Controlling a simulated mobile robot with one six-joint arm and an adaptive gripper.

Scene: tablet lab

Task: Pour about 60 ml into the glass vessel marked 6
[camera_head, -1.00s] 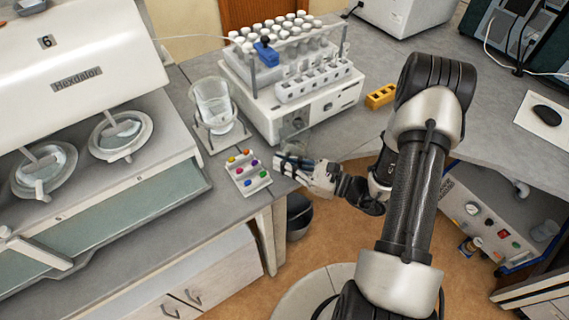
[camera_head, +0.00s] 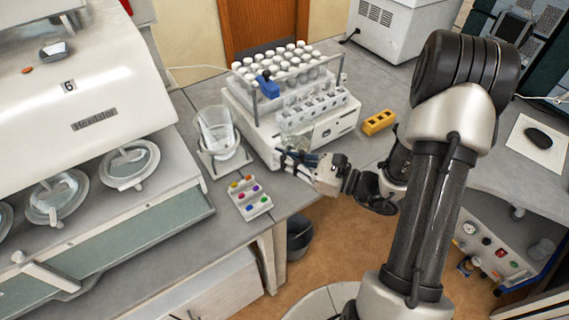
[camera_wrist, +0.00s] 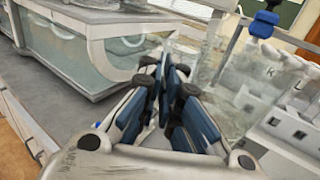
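The Hexdalor machine (camera_head: 95,125) at the left carries the label 6 (camera_head: 68,86). Its right-end round glass vessel (camera_head: 130,163), nearest that label, has a pale rim. My gripper (camera_head: 287,158) is over the bench in front of the vial rack. In the wrist view its blue-padded fingers (camera_wrist: 169,75) are close together. A clear glass beaker (camera_head: 296,133) is at the fingers and looks gripped at its wall; it also shows in the wrist view (camera_wrist: 230,95). Its contents cannot be made out. A larger glass vessel (camera_head: 217,130) stands in a metal holder.
The white instrument (camera_head: 330,125) with capped vials stands close behind my gripper. A pad with coloured buttons (camera_head: 249,198) lies near the bench edge. A yellow block (camera_head: 378,122) lies at the right. Bare bench (camera_head: 195,95) shows behind the glass holder.

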